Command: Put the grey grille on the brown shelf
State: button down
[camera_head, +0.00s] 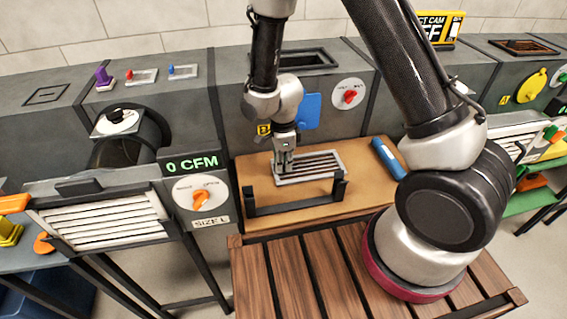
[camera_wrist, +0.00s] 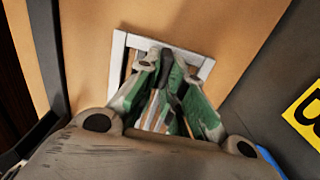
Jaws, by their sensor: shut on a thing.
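The grey grille (camera_head: 318,166), a light frame with dark slats, is on or just above the brown shelf (camera_head: 362,178); I cannot tell whether it touches the wood. My gripper (camera_head: 284,168) points down at the grille's left end and is shut on it. In the wrist view, the green-padded fingers of my gripper (camera_wrist: 168,62) come together over the grille (camera_wrist: 118,62) and hide its middle. The shelf's tan surface (camera_wrist: 90,40) shows on both sides of it.
A black rail (camera_head: 297,207) stands along the shelf's front. A blue object (camera_head: 388,158) lies at its right end. Behind it is a grey duct unit with a red knob (camera_head: 350,96) and a blue panel (camera_head: 306,111). To the left, a white louvred grille (camera_head: 105,222) sits below a 0 CFM display.

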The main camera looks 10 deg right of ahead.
jog(key=shift+f, duration=0.15)
jog(key=c, duration=1.5)
grip_release()
jog(key=s+d+r+n+t, duration=0.15)
jog(key=d+r, duration=0.25)
jog(key=r, duration=0.7)
jog(key=d+r+n, duration=0.3)
jog(key=r, duration=0.9)
jog(key=shift+s+d+r+n+t, duration=0.45)
jog(key=shift+s+d+r+n, duration=1.95)
jog(key=shift+s, duration=0.55)
jog(key=shift+s+d+r+n+t, duration=0.45)
jog(key=shift+s+d+r+n, duration=1.6)
jog(key=shift+s+d, duration=0.8)
jog(key=shift+s+d+r+n+t, duration=0.45)
jog(key=shift+s+d+r+n, duration=1.85)
jog(key=shift+s, duration=0.75)
